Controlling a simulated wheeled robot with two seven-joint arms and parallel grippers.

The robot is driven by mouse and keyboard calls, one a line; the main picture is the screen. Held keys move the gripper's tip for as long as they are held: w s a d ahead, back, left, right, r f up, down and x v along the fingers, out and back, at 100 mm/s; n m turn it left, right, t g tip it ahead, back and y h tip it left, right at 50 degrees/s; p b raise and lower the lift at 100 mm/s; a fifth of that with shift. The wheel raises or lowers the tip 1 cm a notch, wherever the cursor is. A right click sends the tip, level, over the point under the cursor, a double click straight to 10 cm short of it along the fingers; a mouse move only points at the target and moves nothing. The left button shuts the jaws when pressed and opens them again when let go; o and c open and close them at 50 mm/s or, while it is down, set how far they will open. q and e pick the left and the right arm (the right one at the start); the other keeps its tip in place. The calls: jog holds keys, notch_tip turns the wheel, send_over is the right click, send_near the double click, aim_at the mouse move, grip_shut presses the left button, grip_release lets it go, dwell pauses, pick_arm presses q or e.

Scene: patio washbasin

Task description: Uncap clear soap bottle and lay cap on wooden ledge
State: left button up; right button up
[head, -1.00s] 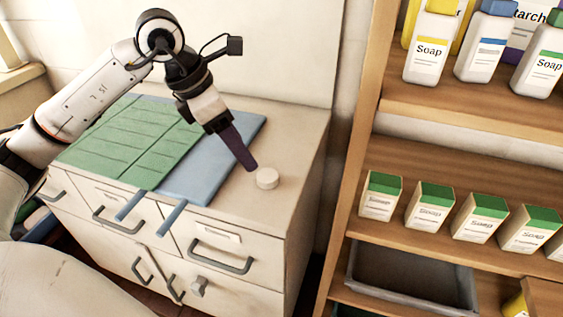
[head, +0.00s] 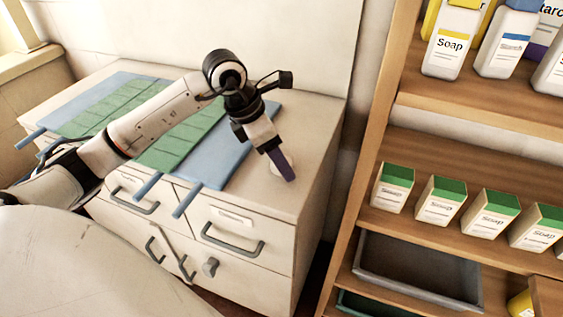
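My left gripper (head: 288,176) points down over the right end of the cabinet top, its purple finger side-on to the view. A small round white object (head: 289,159), like a cap, shows behind the finger and is partly hidden by it. I cannot tell whether the gripper touches it, or whether the fingers are open or shut. I cannot single out a clear soap bottle. My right gripper is not in view.
The pale cabinet (head: 318,150) carries a green slatted mat (head: 172,150) and blue boards (head: 225,162). Several green-topped soap boxes (head: 440,203) stand on the shelf below the bottles. A grey tray (head: 420,272) sits lower. The cabinet's right end is mostly bare.

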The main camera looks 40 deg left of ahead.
pick_arm(q)
jog(key=shift+c, duration=0.4)
jog(key=c, duration=1.1)
